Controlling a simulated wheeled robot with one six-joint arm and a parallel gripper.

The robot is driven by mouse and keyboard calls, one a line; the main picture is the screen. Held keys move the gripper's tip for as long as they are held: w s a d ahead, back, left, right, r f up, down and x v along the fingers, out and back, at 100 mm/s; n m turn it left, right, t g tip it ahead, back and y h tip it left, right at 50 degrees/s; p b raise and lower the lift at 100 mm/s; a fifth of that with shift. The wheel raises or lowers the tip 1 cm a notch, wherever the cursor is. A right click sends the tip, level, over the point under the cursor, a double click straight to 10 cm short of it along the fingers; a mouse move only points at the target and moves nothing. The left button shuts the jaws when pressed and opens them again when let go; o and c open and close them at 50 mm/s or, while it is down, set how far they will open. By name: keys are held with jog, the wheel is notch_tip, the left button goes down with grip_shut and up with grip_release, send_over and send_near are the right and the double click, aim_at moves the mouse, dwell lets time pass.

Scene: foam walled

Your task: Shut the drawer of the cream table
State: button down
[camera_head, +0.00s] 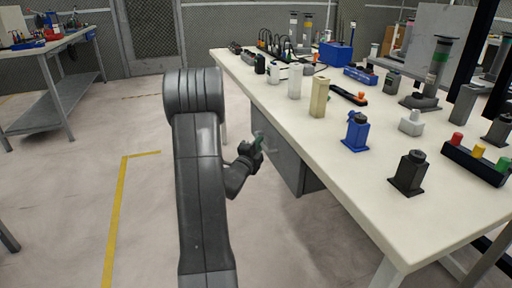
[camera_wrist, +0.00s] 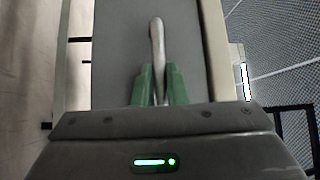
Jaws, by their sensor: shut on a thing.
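The cream table (camera_head: 375,200) runs along the right in the head view. A grey drawer unit (camera_head: 285,165) hangs under its near-left side. My gripper (camera_head: 258,145) is beside the unit's front, below the tabletop edge. In the wrist view, my gripper's green fingers (camera_wrist: 160,88) are shut on a pale upright-looking handle (camera_wrist: 156,40). Behind the handle is the flat grey drawer front (camera_wrist: 118,45). How far the drawer stands out from the table cannot be told; my arm and the view angle hide its edges.
The tabletop carries a blue block (camera_head: 355,133), a black block (camera_head: 408,175), a beige block (camera_head: 319,97) and several other items. A grey workbench (camera_head: 55,85) stands at the far left. The floor left of my arm is clear, with a yellow line (camera_head: 115,215).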

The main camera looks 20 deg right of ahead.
jog(key=c, duration=1.5)
grip_release()
jog(key=shift+d, duration=0.3)
jog(key=shift+o, duration=0.2)
jog(key=v, duration=1.4)
jog(key=shift+p, duration=0.45)
jog(key=shift+w, duration=0.1)
jog(key=b+x, duration=0.1)
jog(key=x, duration=1.2)
jog(key=shift+w+d, duration=0.25)
jog(key=shift+a+p, duration=0.3)
jog(key=shift+a, duration=0.2)
